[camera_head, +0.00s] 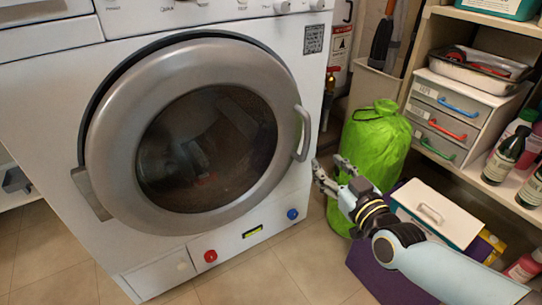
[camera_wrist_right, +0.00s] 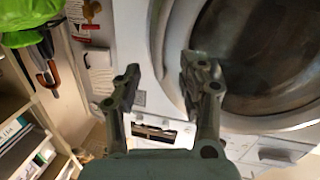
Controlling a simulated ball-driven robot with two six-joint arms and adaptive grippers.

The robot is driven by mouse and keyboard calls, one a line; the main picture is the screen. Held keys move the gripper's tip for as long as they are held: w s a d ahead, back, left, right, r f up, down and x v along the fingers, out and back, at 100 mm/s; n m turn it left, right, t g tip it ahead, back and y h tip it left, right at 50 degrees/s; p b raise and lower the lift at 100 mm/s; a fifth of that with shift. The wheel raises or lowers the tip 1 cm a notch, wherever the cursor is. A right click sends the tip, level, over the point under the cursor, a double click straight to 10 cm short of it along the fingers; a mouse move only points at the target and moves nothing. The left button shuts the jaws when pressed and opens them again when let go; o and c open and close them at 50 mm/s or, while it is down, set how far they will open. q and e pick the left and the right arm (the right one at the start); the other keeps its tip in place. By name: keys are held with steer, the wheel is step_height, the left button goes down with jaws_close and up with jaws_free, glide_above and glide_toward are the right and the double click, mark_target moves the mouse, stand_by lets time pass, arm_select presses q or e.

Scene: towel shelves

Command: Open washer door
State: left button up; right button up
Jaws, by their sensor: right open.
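The white washer (camera_head: 60,110) has a round silver door (camera_head: 205,60) with a dark glass window (camera_head: 207,145). The door lies against the washer's front, with a dark rim showing along its upper left; I cannot tell whether it is latched. Its curved handle (camera_head: 304,133) is on the right edge, and a hinge (camera_head: 90,193) is on the left. My right gripper (camera_head: 328,172) is open and empty, just below and right of the handle, apparently apart from it. In the right wrist view, its spread fingers (camera_wrist_right: 160,75) face the door's edge. My left gripper is not in view.
A green bag (camera_head: 376,140) stands right of the washer, behind my right gripper. A purple box (camera_head: 375,265) is under my right arm. Shelves at right hold a drawer unit (camera_head: 455,110) and bottles (camera_head: 507,155). Tiled floor (camera_head: 250,280) is clear in front.

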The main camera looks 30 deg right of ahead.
mark_target(309, 136)
steer(key=shift+t, duration=0.3)
steer(key=w+b, duration=0.1)
steer(key=w, duration=0.2)
steer(key=w+d+r+b, duration=0.1)
steer(key=w, duration=0.3)
steer(key=w+b, duration=0.1)
steer(key=w, duration=0.2)
steer(key=shift+w+d+r, duration=0.15)
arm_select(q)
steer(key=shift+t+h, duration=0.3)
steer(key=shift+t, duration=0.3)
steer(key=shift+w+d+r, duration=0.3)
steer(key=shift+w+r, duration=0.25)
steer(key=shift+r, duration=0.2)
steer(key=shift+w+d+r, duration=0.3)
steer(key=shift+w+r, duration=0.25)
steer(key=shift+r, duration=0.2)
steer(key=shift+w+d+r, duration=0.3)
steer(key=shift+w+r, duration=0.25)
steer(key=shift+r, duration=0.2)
arm_select(e)
steer(key=shift+w+r, duration=0.1)
steer(key=shift+w, duration=0.4)
jaws_close()
